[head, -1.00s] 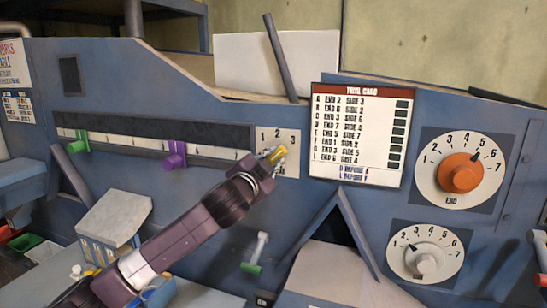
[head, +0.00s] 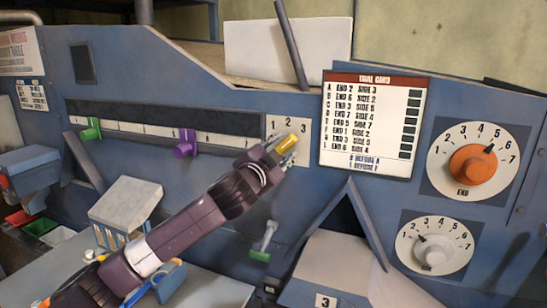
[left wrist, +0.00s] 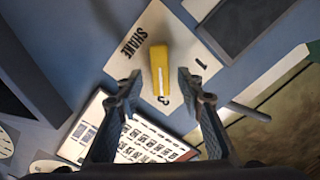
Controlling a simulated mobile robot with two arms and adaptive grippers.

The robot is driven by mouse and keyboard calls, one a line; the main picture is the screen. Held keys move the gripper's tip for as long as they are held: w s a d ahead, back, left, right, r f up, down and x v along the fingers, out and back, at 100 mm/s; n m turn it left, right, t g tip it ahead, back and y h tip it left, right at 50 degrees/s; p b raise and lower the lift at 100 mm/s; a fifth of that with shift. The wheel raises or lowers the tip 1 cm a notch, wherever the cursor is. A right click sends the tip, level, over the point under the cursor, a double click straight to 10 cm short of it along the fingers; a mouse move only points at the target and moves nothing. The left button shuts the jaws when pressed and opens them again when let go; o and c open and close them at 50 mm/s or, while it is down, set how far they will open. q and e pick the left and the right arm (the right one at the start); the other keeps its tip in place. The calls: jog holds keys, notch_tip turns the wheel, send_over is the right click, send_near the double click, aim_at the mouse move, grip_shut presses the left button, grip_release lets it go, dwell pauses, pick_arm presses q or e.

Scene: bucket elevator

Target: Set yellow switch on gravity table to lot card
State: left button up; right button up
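The yellow switch (head: 287,143) sits on a white plate (head: 272,125) marked 1, 2, 3 on the blue machine. In the left wrist view the yellow switch (left wrist: 159,70) stands between my left fingertips, with a gap on each side; its near end is close to the 3. The plate there reads SHAKE and 1; the 2 is hidden. My left gripper (head: 283,156) is open around the switch; it also shows in the left wrist view (left wrist: 158,84). A white card (head: 372,125) headed TRIAL CARD lists END and SIDE numbers. No card clearly titled as a lot card shows. My right gripper is out of view.
Green (head: 91,130) and purple (head: 184,145) sliders sit on a scale to the left. An orange END dial (head: 473,165) and a white dial (head: 433,255) are at right. A green-tipped lever (head: 263,245) hangs below. A small tag (head: 325,301) reads 3.

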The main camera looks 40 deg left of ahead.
pick_arm(q)
jog(key=v, duration=1)
jog(key=shift+s, duration=0.4)
